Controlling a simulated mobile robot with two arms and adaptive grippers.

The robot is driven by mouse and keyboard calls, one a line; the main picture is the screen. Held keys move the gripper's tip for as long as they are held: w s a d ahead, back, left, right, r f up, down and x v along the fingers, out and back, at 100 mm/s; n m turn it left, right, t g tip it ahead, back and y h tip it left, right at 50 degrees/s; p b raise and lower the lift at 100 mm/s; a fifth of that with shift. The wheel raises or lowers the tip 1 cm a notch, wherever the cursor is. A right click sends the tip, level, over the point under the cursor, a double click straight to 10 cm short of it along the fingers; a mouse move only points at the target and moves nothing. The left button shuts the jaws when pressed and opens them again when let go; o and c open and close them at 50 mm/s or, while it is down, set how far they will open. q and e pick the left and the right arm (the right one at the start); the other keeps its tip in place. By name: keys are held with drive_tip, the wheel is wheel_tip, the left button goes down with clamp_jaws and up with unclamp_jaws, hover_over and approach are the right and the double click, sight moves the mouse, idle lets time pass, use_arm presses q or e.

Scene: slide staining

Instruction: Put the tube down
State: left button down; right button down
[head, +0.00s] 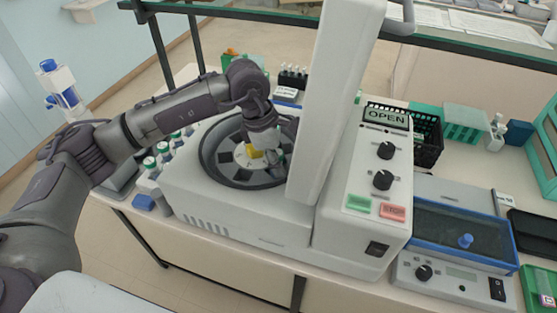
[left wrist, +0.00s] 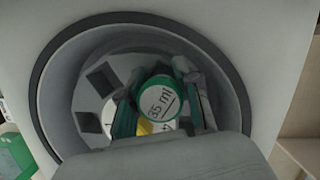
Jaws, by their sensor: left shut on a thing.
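My left gripper (head: 266,156) reaches down into the open bowl of a white centrifuge (head: 240,212). In the left wrist view its fingers are shut on a tube (left wrist: 158,96) with a green cap and a white top marked "35 ml". The tube is over or in the grey rotor (left wrist: 92,92), which has dark square slots. The tube's lower part is hidden, so I cannot tell whether it sits in a slot. A small yellow patch shows beside the tube. My right gripper is not in view.
The raised lid (head: 335,90) stands just right of my left gripper. The bowl wall (left wrist: 60,60) surrounds it. The control panel (head: 375,175) shows an "OPEN" sign. Several capped tubes stand left of the centrifuge. A black basket (head: 425,140) and a blue-rimmed device (head: 465,235) are to the right.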

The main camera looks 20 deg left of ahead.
use_arm(q)
drive_tip(key=shift+f, duration=0.25)
drive_tip(key=c, duration=0.8)
unclamp_jaws()
drive_tip(key=shift+r, duration=0.1)
drive_tip(key=shift+r+p, duration=0.4)
drive_tip(key=shift+r, duration=0.05)
drive_tip(key=b+v, duration=0.3)
drive_tip(key=v, duration=0.9)
drive_tip(key=shift+d, duration=0.1)
